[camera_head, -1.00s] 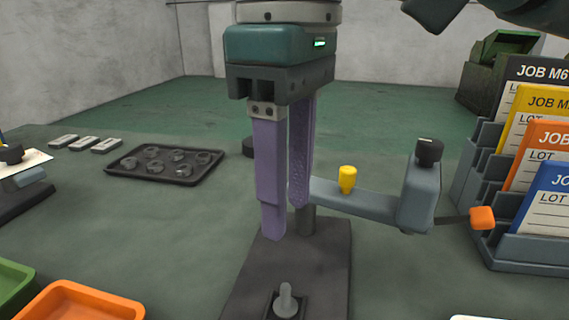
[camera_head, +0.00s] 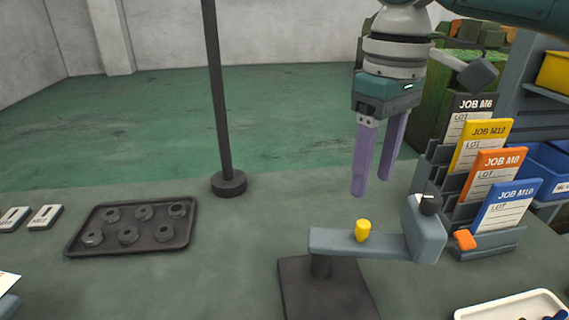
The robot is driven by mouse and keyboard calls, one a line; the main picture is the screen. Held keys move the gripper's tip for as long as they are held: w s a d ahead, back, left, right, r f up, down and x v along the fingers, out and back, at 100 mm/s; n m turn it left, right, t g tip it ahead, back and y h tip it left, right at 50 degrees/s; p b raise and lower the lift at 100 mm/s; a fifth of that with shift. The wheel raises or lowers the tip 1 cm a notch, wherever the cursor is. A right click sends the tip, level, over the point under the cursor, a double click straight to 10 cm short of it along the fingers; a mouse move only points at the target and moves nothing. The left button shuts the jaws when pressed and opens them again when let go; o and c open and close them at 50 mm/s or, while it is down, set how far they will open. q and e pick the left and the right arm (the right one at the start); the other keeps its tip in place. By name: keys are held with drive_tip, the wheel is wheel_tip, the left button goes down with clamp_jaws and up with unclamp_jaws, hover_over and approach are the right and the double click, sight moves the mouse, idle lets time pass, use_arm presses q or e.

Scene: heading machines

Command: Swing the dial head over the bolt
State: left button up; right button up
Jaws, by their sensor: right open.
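The dial head (camera_head: 424,233) is a grey block with a black knob (camera_head: 429,204) on top and an orange tip (camera_head: 465,240) on its right. It sits at the right end of a grey swing arm (camera_head: 335,243) with a yellow peg (camera_head: 362,230) on it. The arm pivots on a short post over a dark base plate (camera_head: 322,292) and points right. The bolt is out of view. My right gripper (camera_head: 372,186) is open and empty, its purple fingers pointing down, above the swing arm and left of the dial head. My left gripper is not in view.
A card rack (camera_head: 487,245) with several job cards stands close right of the dial head. A dark tray (camera_head: 131,250) of several round parts lies left, near an upright pole (camera_head: 217,100) on a round foot. A white tray (camera_head: 515,308) is at the lower right.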

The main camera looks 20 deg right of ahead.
sight(364, 223)
wheel_tip(364, 223, down, 8)
drive_tip(key=shift+s+f, duration=0.1)
drive_tip(key=shift+f, duration=0.05)
drive_tip(key=shift+c, duration=0.4)
clamp_jaws()
idle(1.1)
